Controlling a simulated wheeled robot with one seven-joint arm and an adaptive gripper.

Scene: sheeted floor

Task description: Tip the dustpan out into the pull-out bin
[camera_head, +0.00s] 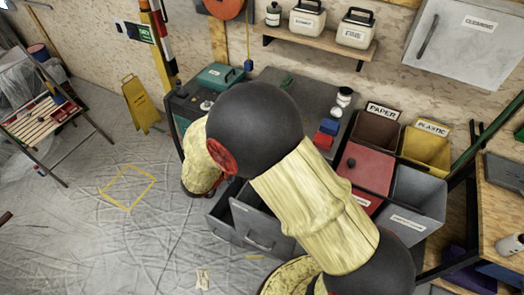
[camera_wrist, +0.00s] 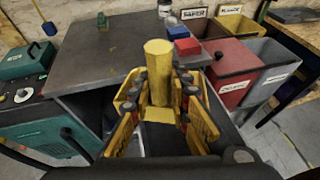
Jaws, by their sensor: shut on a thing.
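My gripper (camera_wrist: 159,100) shows in the wrist view, its yellow-padded fingers shut on the yellow dustpan (camera_wrist: 157,72). A thick yellow handle-like part of it stands up between the fingers, and a flat yellow piece shows below. The rest of the dustpan, and whether anything lies in it, is hidden. In the head view my own arm covers the gripper and the dustpan. A grey pull-out bin (camera_head: 262,226) with a front handle stands open below the workbench, partly behind my arm. Its inside is mostly hidden. In the wrist view the gripper is in front of the bench top.
The grey workbench (camera_wrist: 95,62) carries a red block (camera_wrist: 188,46) and a blue block (camera_wrist: 180,32). Paper (camera_head: 378,130), plastic (camera_head: 427,150), red-lidded (camera_head: 362,168) and grey bins (camera_head: 418,190) stand to its right. A yellow floor sign (camera_head: 140,104) stands left; the sheeted floor there is mostly clear.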

